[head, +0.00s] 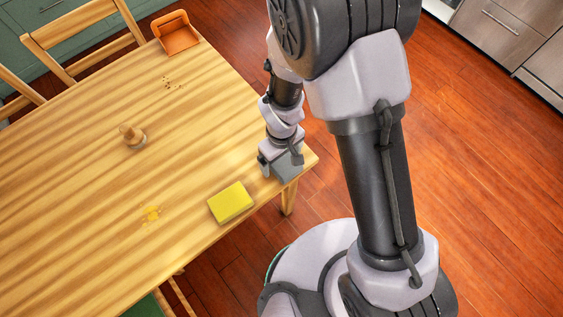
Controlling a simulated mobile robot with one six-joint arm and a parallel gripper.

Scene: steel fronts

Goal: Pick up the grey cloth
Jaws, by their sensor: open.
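The grey cloth (287,171) appears as a grey patch at the right corner of the wooden table, and my gripper hides part of it. My gripper (281,162) is open and points down right over the cloth, with a finger visible on its left side. I cannot tell whether the fingers touch the cloth or only hover around it.
A yellow sponge (231,203) lies left of and nearer than the cloth on the wooden table (80,180). A yellow spill (152,213), a wooden-handled brush (132,137), dark crumbs (173,83) and an orange dustpan (176,36) are farther left. Chairs stand around the table.

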